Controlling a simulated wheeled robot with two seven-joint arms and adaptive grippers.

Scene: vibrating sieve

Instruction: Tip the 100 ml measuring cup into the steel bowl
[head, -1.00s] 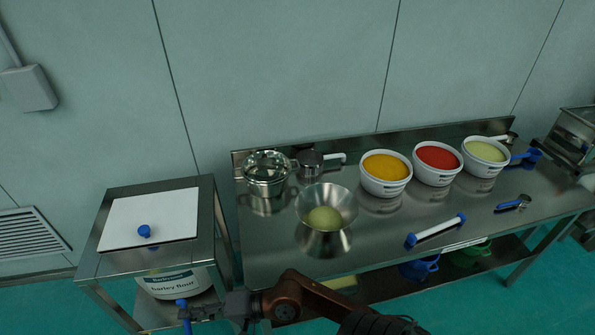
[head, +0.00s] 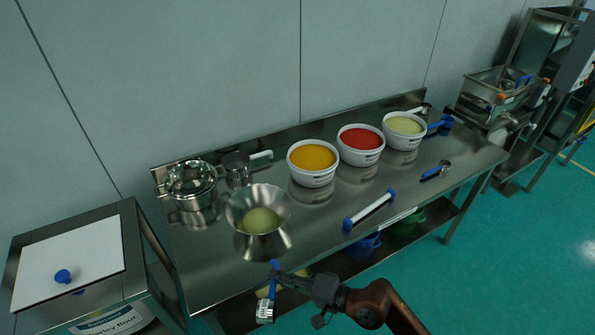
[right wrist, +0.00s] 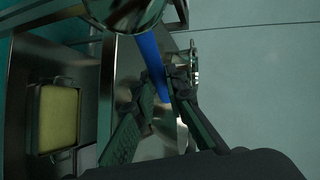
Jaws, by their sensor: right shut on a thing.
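My right gripper (head: 280,282) is shut on the blue handle (head: 273,272) of a small steel measuring cup (head: 265,312). The cup hangs at the near end of the handle, in front of the table's front edge. In the right wrist view the blue handle (right wrist: 152,58) runs between the fingers (right wrist: 162,90), with the cup (right wrist: 125,10) cut off at the top. What the cup contains cannot be seen. The steel bowl (head: 275,197) stands on the table beyond the gripper, with yellow-green powder in it. My left gripper is not in view.
On the steel table (head: 330,235) are a glass-lidded pot (head: 190,185), a saucepan (head: 237,168), tubs of yellow (head: 312,163), red (head: 361,145) and pale green (head: 404,131) powder, and a blue-ended white rod (head: 370,210). A tub lies under the white board (head: 70,260).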

